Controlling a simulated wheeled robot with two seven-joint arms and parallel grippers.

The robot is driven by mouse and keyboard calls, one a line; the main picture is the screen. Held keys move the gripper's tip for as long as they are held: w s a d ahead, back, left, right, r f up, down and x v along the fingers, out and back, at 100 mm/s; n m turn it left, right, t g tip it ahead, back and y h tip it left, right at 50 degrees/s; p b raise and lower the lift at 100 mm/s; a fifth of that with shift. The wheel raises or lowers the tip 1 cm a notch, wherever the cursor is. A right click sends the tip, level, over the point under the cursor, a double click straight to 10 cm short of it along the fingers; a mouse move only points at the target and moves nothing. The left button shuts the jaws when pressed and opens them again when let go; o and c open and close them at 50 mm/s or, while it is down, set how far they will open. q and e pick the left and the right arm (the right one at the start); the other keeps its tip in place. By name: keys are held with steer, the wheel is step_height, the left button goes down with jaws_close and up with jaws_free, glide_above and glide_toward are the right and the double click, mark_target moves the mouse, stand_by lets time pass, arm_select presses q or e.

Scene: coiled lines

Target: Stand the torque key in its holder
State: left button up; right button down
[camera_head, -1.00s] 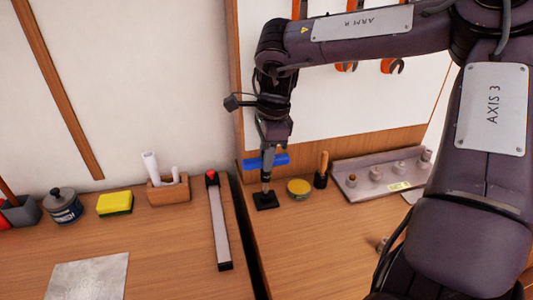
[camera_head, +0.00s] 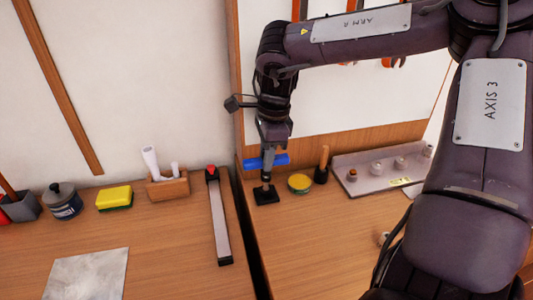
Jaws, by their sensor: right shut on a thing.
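The torque key has a blue crossbar handle (camera_head: 278,160) and stands roughly upright, shaft down. My right gripper (camera_head: 267,152) is shut on it from above. A black square holder (camera_head: 266,196) sits on the bench straight below the key. My left gripper is not in view.
A yellow-topped tin (camera_head: 299,183) and a black cup with a wooden handle (camera_head: 321,174) stand close right of the holder. A grey tray (camera_head: 375,178) lies beyond. A dark gap (camera_head: 248,225) and a long bar (camera_head: 219,220) are to the left. The bench in front is clear.

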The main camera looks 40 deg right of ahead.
steer(key=c, duration=0.8)
jaws_free()
step_height(320, 180, up, 5)
steer(key=p, duration=0.5)
steer(key=shift+r, duration=0.1)
steer(key=shift+d+r, duration=0.1)
steer(key=shift+r, duration=0.2)
steer(key=r, duration=0.7)
steer(key=shift+s+d+b, duration=0.25)
steer(key=shift+d+b, duration=0.05)
steer(key=shift+b, duration=0.05)
